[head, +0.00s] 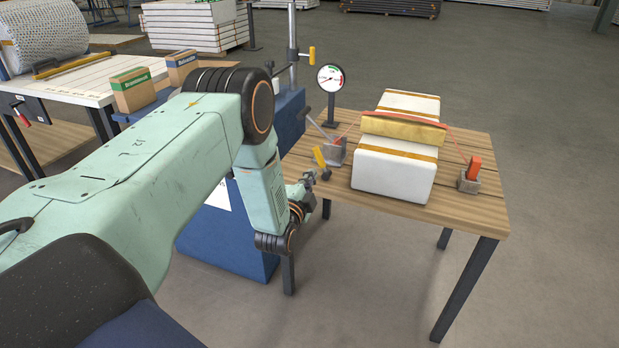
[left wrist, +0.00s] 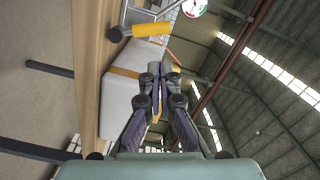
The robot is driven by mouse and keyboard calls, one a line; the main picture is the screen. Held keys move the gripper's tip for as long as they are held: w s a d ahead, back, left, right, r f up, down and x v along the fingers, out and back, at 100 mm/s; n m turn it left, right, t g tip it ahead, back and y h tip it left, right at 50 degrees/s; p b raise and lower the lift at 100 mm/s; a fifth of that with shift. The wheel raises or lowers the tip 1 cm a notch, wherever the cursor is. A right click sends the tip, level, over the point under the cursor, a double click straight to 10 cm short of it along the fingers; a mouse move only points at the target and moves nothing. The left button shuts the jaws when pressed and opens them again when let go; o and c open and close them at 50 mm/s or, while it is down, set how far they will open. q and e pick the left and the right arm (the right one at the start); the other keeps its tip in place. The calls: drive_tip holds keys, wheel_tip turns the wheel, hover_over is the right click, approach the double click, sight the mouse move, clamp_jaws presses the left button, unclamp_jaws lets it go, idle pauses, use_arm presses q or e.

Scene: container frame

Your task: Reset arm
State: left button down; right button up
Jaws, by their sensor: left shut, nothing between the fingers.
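My left arm reaches in from the left in the head view, and its gripper (head: 308,190) hangs beside the left front corner of the wooden table (head: 470,219). In the left wrist view the left gripper (left wrist: 160,72) is shut and empty, its fingers together. In that view a white block with a yellow band (left wrist: 120,95) stands behind the fingers; I see no contact. In the head view the white block (head: 392,176) lies on the table with a yellow pad and a red strap over its top. My right gripper is not in view.
A round gauge (head: 330,78) on a post, a lever with a yellow handle (head: 319,157) and a clamp with an orange handle (head: 473,168) stand on the table. A blue cabinet (head: 230,240) is close behind my left arm. Floor to the right is clear.

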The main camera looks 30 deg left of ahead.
use_arm(q)
drive_tip(key=shift+w+f, duration=0.1)
idle(0.3)
drive_tip(key=s+d+f+n+g+h, duration=0.2)
drive_tip(key=s+d+f+n+g, duration=0.3)
drive_tip(key=s+f, duration=0.4)
drive_tip(key=s+d+f+n+g+h, duration=0.1)
drive_tip(key=s+d+f+n+g, duration=0.35)
drive_tip(key=s+f, duration=0.4)
drive_tip(key=s+d+r+n+g, duration=0.1)
drive_tip(key=s+d+g, duration=0.2)
drive_tip(key=s, duration=1)
drive_tip(key=s+d+r+n+g+h, duration=0.1)
drive_tip(key=s+d+g, duration=0.3)
drive_tip(key=s, duration=1)
drive_tip(key=shift+d+g+h, duration=0.3)
drive_tip(key=shift+g, duration=0.05)
